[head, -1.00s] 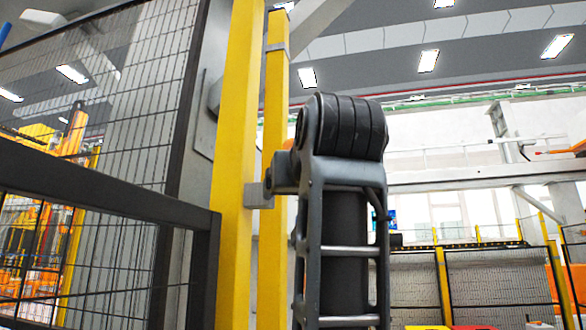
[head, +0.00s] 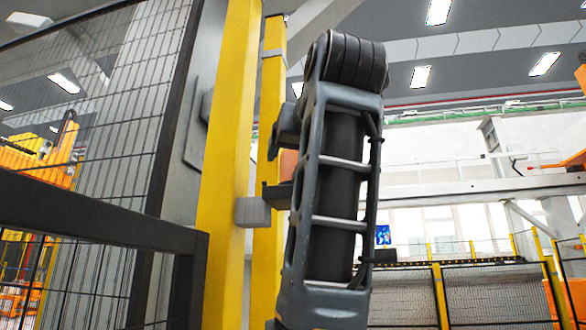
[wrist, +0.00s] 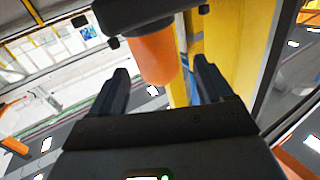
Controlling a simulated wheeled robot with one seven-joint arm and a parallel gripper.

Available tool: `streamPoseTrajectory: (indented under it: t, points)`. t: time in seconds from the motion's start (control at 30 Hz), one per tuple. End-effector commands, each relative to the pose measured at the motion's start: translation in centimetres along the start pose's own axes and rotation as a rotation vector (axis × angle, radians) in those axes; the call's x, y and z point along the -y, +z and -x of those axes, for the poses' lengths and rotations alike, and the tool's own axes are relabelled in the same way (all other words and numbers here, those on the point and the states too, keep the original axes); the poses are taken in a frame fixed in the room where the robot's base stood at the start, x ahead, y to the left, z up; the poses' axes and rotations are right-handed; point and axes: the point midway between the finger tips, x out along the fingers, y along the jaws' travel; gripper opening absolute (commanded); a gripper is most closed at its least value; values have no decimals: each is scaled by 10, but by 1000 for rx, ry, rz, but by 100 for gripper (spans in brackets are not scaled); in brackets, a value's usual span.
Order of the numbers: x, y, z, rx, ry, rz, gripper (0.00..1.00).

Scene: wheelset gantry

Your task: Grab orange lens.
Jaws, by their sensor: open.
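The orange lens (wrist: 153,57) is a rounded orange cylinder hanging from a black housing (wrist: 135,14) at the top of the wrist view. My gripper (wrist: 161,65) is open, with one dark finger on each side of the lens in the picture. There are visible gaps between the lens and both fingers. Whether the lens end lies at the depth of the fingertips is hard to tell. In the head view a small piece of orange (head: 288,164) shows beside the yellow post, mostly hidden behind my arm.
A yellow post (head: 229,150) stands close to the left of my arm, with a grey bracket (head: 248,212) on it. A dark mesh fence (head: 90,110) and a thick dark rail (head: 90,215) fill the left. The space right of my arm looks open up to distant fencing (head: 400,296).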

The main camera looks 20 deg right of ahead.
Motion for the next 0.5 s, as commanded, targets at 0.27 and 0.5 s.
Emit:
streamPoseTrajectory:
  t: [0.27, 0.5]
  points:
    - [-4, -4, -38, 2, 1, 0, 80]
    - [-4, -2, -45, -1, 1, -1, 80]
